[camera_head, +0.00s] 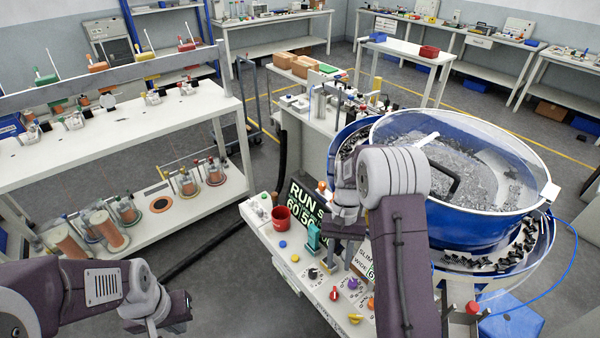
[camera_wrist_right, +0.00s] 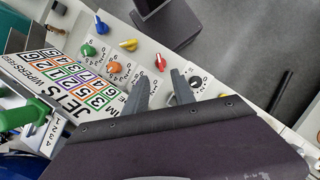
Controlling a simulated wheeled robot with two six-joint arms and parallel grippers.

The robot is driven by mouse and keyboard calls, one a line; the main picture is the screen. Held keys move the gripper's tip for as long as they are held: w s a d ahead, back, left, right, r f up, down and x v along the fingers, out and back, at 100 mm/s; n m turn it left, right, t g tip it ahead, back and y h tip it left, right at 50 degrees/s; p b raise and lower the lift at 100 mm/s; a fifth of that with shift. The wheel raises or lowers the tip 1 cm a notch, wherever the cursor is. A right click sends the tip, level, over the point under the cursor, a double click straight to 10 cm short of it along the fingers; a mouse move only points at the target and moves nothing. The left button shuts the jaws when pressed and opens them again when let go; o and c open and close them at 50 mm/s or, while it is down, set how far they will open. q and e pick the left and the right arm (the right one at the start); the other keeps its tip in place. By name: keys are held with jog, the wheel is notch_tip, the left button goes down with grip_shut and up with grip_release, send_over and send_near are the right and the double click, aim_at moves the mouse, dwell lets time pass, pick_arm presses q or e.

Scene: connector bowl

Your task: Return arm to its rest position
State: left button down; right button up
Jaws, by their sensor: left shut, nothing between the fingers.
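My right arm reaches up from the bottom of the head view, and its gripper (camera_head: 342,245) hangs over the control panel (camera_head: 262,228). In the right wrist view its two fingers (camera_wrist_right: 162,84) stand apart with nothing between them. They are above the panel, close to a red knob (camera_wrist_right: 160,62) and a black knob (camera_wrist_right: 195,82). I cannot tell whether they touch the panel. My left gripper (camera_head: 180,310) is shut and empty at the lower left of the head view, over the grey floor and clear of the panel.
The big blue bowl (camera_head: 490,228) with a clear lid stands right beside my right arm. A white bench (camera_head: 120,125) with spools stands at the left.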

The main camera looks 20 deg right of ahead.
jog(key=s+a+r+n+t+h, duration=0.1)
jog(key=s+a+r+n+t, duration=0.1)
jog(key=s+a+r, duration=0.3)
jog(key=s+n+t, duration=0.1)
jog(key=s+f+n+t, duration=0.1)
jog(key=s+t, duration=0.1)
jog(key=shift+s+a+f+h, duration=0.1)
jog(key=shift+s+f+h, duration=0.05)
jog(key=shift+h, duration=0.15)
dwell(0.7)
